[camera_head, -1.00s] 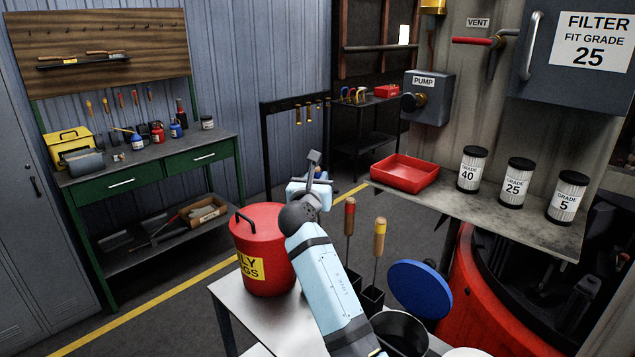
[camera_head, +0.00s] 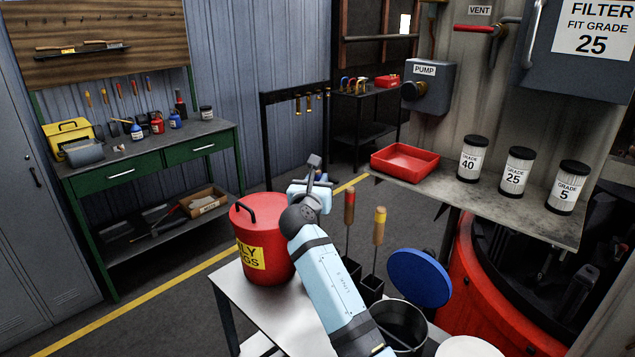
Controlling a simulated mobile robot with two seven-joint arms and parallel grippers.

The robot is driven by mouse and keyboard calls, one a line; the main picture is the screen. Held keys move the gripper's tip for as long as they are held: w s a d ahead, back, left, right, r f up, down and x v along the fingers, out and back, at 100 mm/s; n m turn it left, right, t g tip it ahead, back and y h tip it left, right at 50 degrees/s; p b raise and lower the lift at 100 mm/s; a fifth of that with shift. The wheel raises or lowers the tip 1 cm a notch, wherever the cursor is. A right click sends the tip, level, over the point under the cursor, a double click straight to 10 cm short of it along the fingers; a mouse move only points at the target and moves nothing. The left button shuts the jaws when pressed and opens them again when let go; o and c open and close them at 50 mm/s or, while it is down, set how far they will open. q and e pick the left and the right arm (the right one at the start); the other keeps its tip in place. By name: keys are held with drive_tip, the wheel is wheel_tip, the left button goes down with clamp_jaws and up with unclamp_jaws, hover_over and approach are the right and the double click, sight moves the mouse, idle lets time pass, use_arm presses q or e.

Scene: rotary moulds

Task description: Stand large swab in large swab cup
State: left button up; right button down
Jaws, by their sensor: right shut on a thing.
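Two upright swab-like handles stand behind my right forearm, one red-topped (camera_head: 350,207) and one yellow-topped (camera_head: 380,226). Their dark shafts go down into square black cups (camera_head: 371,288) on the pale table. Which is the large swab or the large cup I cannot tell, and their lower ends are hidden. My right gripper (camera_head: 314,176) is at the end of a light blue arm, up and left of the handles and beyond the red drum's right edge. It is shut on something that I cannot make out. My left gripper is not in view.
A red drum (camera_head: 262,238) stands on the table's left part (camera_head: 250,296). A blue disc (camera_head: 420,278) and a dark open bucket (camera_head: 408,322) are right of the cups. A shelf (camera_head: 535,222) with filters and a red tray (camera_head: 404,160) is behind.

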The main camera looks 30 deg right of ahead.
drive_tip(key=shift+f, duration=0.45)
idle(0.5)
drive_tip(key=c, duration=0.9)
unclamp_jaws()
